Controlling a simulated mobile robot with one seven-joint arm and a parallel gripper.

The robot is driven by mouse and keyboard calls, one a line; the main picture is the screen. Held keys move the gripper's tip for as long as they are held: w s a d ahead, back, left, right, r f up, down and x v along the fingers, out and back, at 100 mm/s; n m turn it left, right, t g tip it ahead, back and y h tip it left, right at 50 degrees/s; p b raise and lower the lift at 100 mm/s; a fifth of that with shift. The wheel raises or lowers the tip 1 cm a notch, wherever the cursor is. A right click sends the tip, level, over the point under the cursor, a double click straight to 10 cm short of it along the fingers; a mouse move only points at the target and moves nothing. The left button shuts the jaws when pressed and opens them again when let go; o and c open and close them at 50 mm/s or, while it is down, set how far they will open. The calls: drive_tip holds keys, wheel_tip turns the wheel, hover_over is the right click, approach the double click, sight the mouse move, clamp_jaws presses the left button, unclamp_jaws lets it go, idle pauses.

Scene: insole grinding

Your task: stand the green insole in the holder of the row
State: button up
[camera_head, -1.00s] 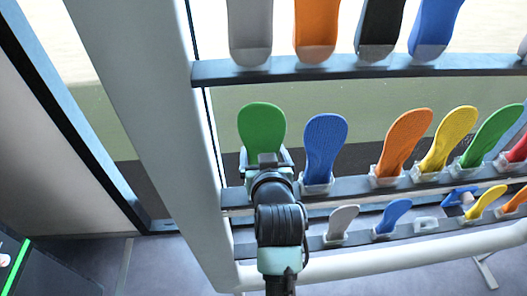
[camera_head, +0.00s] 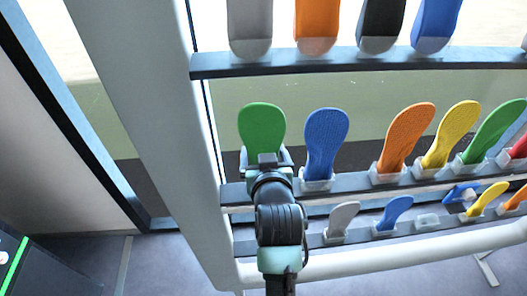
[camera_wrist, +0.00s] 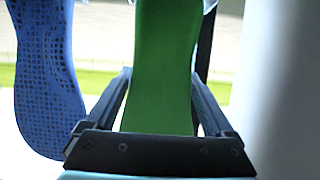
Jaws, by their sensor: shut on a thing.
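The green insole (camera_head: 262,127) is upright at the left end of the middle row (camera_head: 350,184), next to the rack's post. My gripper (camera_head: 267,160) is shut on its lower part, with a finger on each side. In the wrist view, the green insole (camera_wrist: 163,75) stands between my two fingers (camera_wrist: 160,100). The holder under it is hidden behind my gripper and wrist, so I cannot tell whether its lower end is seated.
A blue insole (camera_head: 325,140) stands in its holder close to the right. Orange (camera_head: 404,136), yellow (camera_head: 452,133) and another green insole follow. The thick white post (camera_head: 165,110) is close on the left. Small insoles stand on the lower row.

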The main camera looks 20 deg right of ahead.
drive_tip(key=shift+f+b, duration=0.5)
drive_tip(key=shift+f, duration=0.3)
drive_tip(key=o, duration=1.1)
drive_tip(key=shift+s, duration=0.1)
